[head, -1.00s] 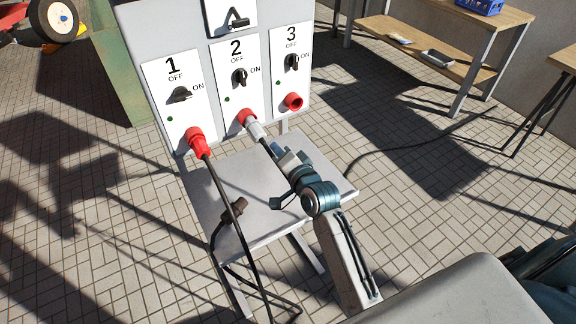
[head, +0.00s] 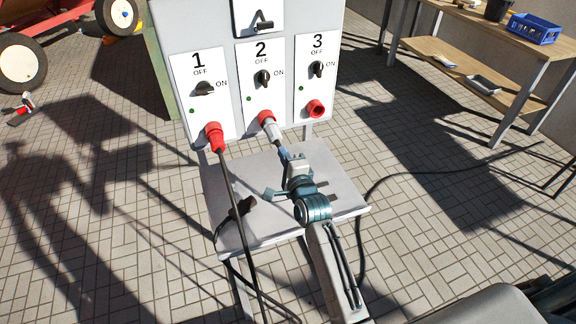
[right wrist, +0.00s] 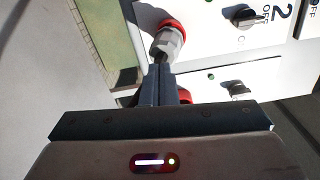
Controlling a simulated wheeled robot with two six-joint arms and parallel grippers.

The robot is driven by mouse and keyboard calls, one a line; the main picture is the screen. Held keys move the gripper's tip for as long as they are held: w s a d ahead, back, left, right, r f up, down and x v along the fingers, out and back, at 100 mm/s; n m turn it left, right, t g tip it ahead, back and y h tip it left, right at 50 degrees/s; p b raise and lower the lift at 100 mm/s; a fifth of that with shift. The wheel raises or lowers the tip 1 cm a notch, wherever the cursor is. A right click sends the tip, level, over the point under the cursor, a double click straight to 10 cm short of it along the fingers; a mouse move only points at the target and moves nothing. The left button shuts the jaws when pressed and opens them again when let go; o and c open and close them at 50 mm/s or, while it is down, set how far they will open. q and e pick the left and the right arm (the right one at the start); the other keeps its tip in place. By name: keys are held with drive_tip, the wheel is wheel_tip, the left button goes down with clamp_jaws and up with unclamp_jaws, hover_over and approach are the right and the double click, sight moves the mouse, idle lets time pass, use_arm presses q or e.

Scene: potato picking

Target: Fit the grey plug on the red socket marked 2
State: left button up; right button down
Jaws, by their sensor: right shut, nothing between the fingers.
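The grey plug (head: 273,132) is at the red socket marked 2 (head: 266,117) on the panel, its front end meeting the red ring. In the right wrist view the grey plug (right wrist: 167,43) sits against the red ring (right wrist: 174,22); how deep it is seated cannot be told. My right gripper (head: 284,153) is just behind the plug's cable end. In the right wrist view its fingers (right wrist: 158,70) are shut together with nothing between them. My left gripper is not in view.
A red plug (head: 215,138) with a black cable is at socket 1. The red socket 3 (head: 315,108) is empty. A dark connector (head: 243,207) lies on the grey shelf (head: 340,195) below the panel. A wooden table (head: 480,75) stands at the right.

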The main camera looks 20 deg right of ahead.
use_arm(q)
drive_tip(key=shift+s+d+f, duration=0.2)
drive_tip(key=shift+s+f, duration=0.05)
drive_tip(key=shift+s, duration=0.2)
use_arm(e)
drive_tip(key=shift+w, duration=0.5)
